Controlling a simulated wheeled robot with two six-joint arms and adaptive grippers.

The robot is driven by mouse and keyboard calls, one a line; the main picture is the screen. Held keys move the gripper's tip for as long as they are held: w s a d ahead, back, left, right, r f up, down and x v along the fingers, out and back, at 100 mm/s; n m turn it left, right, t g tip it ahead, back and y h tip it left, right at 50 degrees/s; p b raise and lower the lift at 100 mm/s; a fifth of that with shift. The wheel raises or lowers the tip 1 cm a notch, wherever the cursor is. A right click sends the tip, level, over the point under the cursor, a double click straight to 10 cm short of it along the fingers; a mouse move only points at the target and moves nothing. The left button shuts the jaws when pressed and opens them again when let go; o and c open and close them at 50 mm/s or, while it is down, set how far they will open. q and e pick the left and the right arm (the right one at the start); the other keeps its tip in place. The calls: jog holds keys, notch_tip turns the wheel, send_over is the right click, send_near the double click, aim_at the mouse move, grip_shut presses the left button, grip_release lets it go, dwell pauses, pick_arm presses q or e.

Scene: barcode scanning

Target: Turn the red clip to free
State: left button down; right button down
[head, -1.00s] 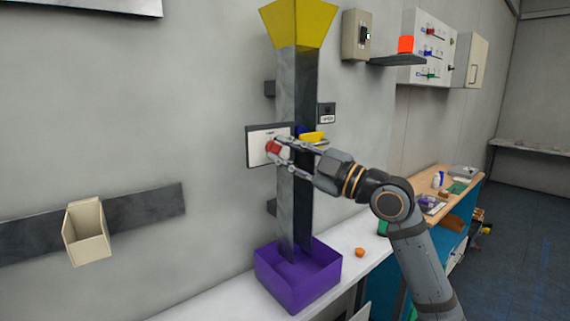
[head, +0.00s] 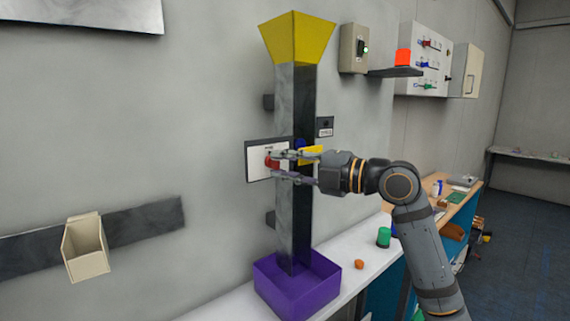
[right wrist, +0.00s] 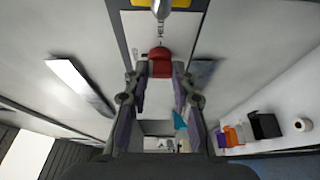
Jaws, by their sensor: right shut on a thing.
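The red clip (head: 268,163) sits on a white panel (head: 256,168) with a dark frame, at the middle of the grey vertical chute. My right gripper (head: 273,164) reaches in from the right with one finger above the clip and one below. It is shut on the clip. In the right wrist view the red clip (right wrist: 160,58) shows between the fingertips, below a silver rod, on a white plate with small lettering I cannot read. My left gripper is not in view.
A yellow funnel (head: 297,38) tops the chute and a purple bin (head: 297,290) stands under it. A yellow piece (head: 311,155) and a blue one sit beside the fingers. A switch box (head: 353,48) is on the wall. The white counter holds a green cylinder (head: 384,237) and an orange piece (head: 360,264).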

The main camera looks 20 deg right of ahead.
jog(key=shift+f, duration=0.1)
dwell(0.3)
jog(key=c, duration=1.1)
grip_release()
